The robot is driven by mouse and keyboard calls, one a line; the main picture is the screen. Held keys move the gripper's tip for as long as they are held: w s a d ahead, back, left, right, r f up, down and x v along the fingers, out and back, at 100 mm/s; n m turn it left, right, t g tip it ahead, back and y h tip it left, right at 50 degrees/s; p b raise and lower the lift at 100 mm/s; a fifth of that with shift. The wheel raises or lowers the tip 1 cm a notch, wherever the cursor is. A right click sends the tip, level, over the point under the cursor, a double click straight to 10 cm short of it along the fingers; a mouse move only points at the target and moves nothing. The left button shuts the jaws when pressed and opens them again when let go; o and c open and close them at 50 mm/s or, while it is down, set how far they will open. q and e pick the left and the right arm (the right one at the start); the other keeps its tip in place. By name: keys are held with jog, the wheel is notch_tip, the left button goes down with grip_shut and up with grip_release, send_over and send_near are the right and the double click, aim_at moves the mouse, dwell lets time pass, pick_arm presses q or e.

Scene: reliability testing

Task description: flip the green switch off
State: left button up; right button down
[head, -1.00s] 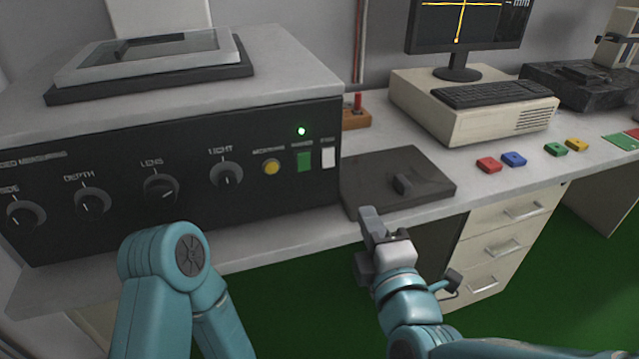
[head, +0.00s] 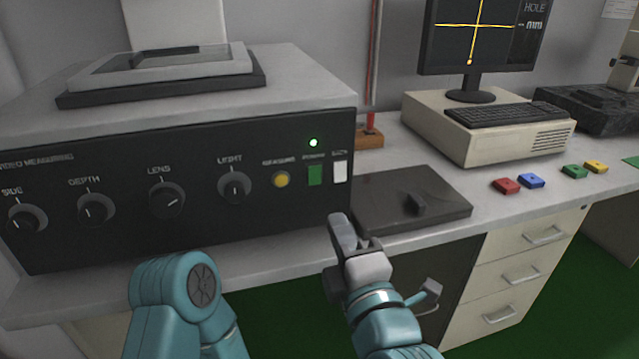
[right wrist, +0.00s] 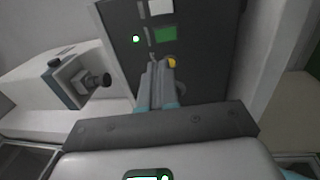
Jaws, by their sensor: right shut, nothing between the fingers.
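The green switch (head: 315,175) sits on the black front panel of the measuring machine (head: 120,200), between a yellow button (head: 281,180) and a white switch (head: 340,172). A small green lamp (head: 313,142) above it is lit. My right gripper (head: 345,232) is shut and empty, below and a little right of the green switch, apart from it. In the right wrist view the shut fingers (right wrist: 157,72) point toward the panel, with the green switch (right wrist: 165,34) beyond their tips. Of my left arm only a teal joint shows at the lower left; its gripper is out of view.
Several knobs (head: 234,186) line the panel to the left. A dark plate (head: 440,205) with a small block lies right of the machine. A keyboard (head: 505,113), monitor (head: 478,40) and several coloured blocks (head: 507,186) are further right. Space before the panel is free.

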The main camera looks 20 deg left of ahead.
aim_at(314, 172)
jog(key=x, duration=1.1)
